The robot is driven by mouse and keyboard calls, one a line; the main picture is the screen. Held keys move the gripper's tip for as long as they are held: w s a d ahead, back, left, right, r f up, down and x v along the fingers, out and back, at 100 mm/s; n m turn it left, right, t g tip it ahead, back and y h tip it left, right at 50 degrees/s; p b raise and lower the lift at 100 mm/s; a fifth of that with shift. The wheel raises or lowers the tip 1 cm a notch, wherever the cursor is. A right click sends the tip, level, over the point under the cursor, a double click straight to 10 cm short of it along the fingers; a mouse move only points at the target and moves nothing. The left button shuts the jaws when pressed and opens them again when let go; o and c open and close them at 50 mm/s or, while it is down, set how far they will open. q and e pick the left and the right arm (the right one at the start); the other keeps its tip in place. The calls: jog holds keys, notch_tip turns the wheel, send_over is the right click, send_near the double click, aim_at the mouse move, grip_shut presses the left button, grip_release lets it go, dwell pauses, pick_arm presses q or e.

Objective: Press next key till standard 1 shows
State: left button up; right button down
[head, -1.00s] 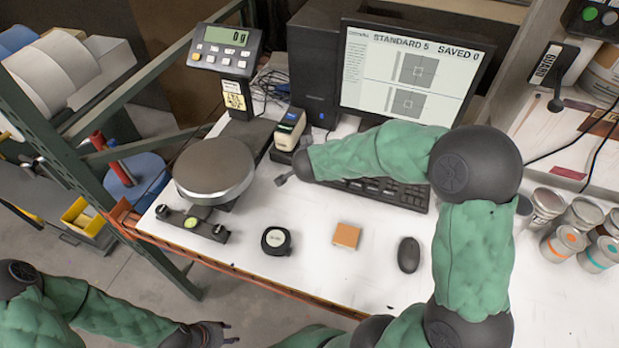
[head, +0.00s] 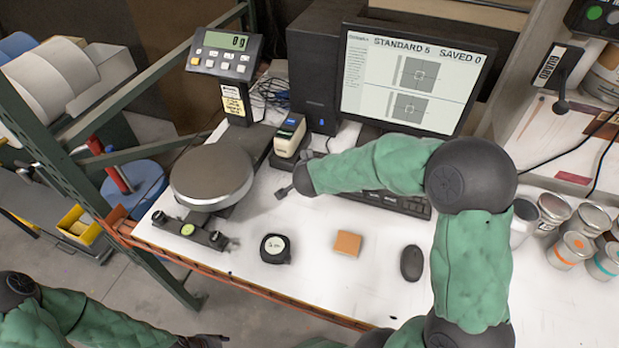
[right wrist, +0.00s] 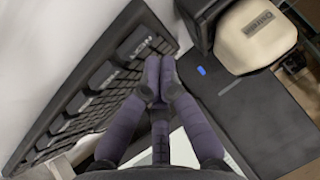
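The monitor (head: 412,80) at the back reads "STANDARD 5" and "SAVED 0". The black keyboard (head: 404,203) lies below it, partly hidden by my right arm. In the right wrist view the keyboard (right wrist: 100,82) is on the left, with large labelled keys along its near edge; I cannot read the labels surely. My right gripper (head: 284,191) points left past the keyboard's left end. In the right wrist view my right gripper's fingertips (right wrist: 159,80) are together and empty, beside the keyboard edge. My left gripper (head: 205,342) is cut off at the bottom edge.
A pale handheld device (head: 288,138) sits on a dark dock beside my right gripper; it fills the right wrist view's upper right (right wrist: 255,35). A scale (head: 212,175), tape measure (head: 275,248), orange block (head: 347,243) and mouse (head: 411,263) are on the white table. Cans (head: 570,250) stand at right.

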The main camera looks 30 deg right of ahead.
jog(key=shift+f, duration=0.2)
dwell(0.7)
jog(key=shift+f, duration=0.2)
jog(key=shift+f, duration=0.35)
dwell(0.6)
dwell(0.4)
jog(key=shift+r+p, duration=0.8)
jog(key=shift+p, duration=0.2)
notch_tip(320, 180, up, 5)
jog(key=p, duration=0.6)
